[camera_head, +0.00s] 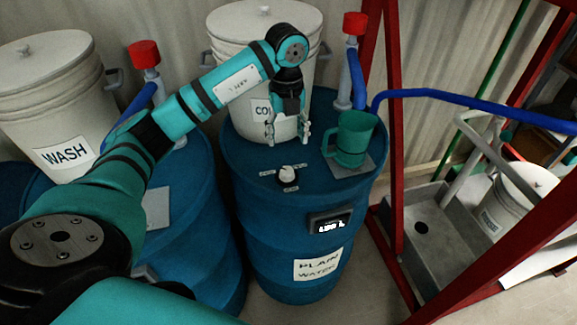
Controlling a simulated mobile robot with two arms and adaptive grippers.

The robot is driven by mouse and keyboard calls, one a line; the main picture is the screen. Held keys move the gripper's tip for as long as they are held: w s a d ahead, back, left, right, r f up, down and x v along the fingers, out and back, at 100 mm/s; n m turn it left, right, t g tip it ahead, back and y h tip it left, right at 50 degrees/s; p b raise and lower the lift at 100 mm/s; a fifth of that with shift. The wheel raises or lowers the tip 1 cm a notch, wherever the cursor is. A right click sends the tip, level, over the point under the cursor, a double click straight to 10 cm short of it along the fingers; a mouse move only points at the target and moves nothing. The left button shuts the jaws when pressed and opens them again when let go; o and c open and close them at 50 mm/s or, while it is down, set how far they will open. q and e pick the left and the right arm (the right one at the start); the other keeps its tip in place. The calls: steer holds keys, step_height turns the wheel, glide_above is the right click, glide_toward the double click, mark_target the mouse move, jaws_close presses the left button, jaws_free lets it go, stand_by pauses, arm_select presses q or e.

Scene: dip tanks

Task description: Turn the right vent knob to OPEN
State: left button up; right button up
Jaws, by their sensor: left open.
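The right vent knob (288,174) is a small round knob, white on top with a dark base, on the lid of the right blue drum (246,165). Small labels sit around it, too small to read, and I cannot tell which one it points to. My left gripper (287,139) hangs above and behind the knob in the picture, with its fingers apart, pointing down and empty. It does not appear to touch the knob. My right gripper is not in view.
A green mug (351,138) stands on a grey pad right of the knob. White buckets (222,24) (50,98) stand behind. A red-capped post (353,28) with a blue hose rises at the lid's back. A red frame (397,110) and grey sink (439,222) are at right.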

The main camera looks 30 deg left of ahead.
mark_target(287, 170)
arm_select(q)
step_height(287, 170, down, 11)
steer(key=p, duration=0.3)
steer(key=shift+f, duration=0.1)
steer(key=shift+f+p, duration=0.35)
steer(key=shift+f, duration=0.3)
steer(key=c, duration=1.1)
steer(key=shift+c, duration=0.2)
